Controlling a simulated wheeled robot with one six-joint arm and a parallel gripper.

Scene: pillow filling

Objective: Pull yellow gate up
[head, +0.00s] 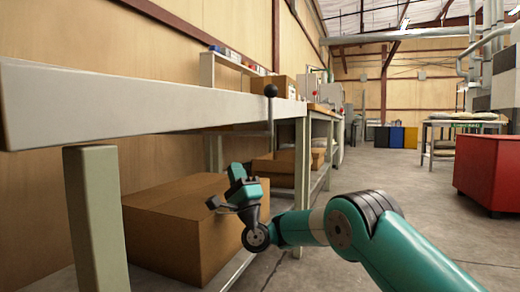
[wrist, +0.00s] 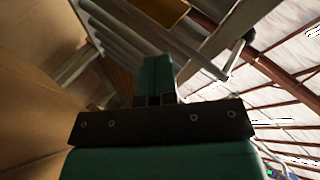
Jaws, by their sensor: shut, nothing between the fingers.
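No yellow gate can be made out for certain. An amber-yellow panel (wrist: 162,10) shows at the top edge of the wrist view, beyond grey metal parts; I cannot tell whether it is the gate. My gripper (head: 237,172) points upward below the bench top, in front of a cardboard box. In the wrist view its teal fingers (wrist: 156,68) are together with nothing between them. A lever with a black ball knob (head: 271,90) rises just behind and right of my gripper in the head view; I cannot tell whether they touch.
A long bench (head: 140,100) runs along the left wall, with a large cardboard box (head: 175,225) on its low shelf. A red cabinet (head: 490,168) stands at the right. The concrete floor (head: 400,195) between is clear. A small yellow bin (head: 411,138) stands far back.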

